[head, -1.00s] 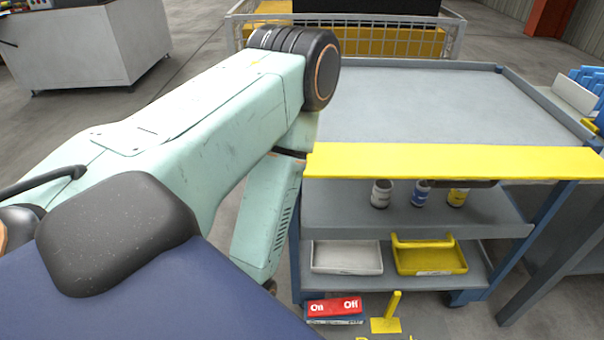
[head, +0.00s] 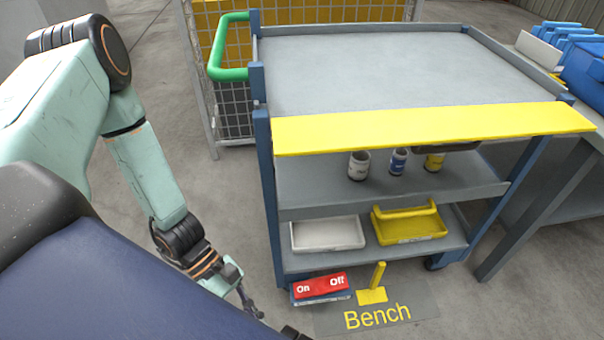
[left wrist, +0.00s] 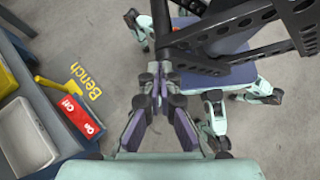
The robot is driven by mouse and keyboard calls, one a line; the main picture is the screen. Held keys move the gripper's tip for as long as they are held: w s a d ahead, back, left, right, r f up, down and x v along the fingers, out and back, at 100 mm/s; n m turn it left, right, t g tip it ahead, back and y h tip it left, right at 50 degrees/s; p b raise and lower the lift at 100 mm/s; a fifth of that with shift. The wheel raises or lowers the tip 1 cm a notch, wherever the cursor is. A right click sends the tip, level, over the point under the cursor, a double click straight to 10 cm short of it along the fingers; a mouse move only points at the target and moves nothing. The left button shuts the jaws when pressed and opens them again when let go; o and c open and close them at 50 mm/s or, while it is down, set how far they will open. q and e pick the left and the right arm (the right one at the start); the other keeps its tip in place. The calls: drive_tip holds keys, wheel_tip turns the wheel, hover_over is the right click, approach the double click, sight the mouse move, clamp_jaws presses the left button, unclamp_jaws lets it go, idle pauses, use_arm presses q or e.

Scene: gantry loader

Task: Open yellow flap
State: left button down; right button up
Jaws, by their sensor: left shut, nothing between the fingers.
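The yellow flap (head: 430,126) is a long flat panel along the front top edge of the grey and blue cart (head: 262,165). It sticks out level above the middle shelf. My left gripper (head: 256,314) hangs low over the floor, in front of the cart and to its left, well apart from the flap. In the left wrist view my left gripper (left wrist: 154,82) has its fingers together with nothing between them. The flap is not in the left wrist view. My right gripper is in neither view.
Several small containers (head: 398,161) stand on the middle shelf. A white tray (head: 328,235) and a yellow tray (head: 410,223) are on the lower shelf. A red On/Off box (head: 320,287) and a yellow pedal (head: 372,294) stand on the floor.

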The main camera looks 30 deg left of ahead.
use_arm(q)
drive_tip(key=w+a+r+n+t+h, duration=0.3)
drive_tip(key=w+a+r+n+t, duration=0.1)
drive_tip(key=w+r+t, duration=0.35)
drive_tip(key=w+a+r+n+t+h, duration=0.4)
drive_tip(key=w+a+r+t, duration=0.1)
drive_tip(key=w+r+t, duration=0.3)
drive_tip(key=w+d+r+g, duration=0.1)
drive_tip(key=w+d+r, duration=0.4)
drive_tip(key=d+r, duration=0.2)
drive_tip(key=shift+w+d+r, duration=0.15)
drive_tip(key=shift+w+d, duration=0.1)
drive_tip(key=shift+d, duration=0.35)
drive_tip(key=shift+g, duration=0.25)
drive_tip(key=shift+r, duration=0.1)
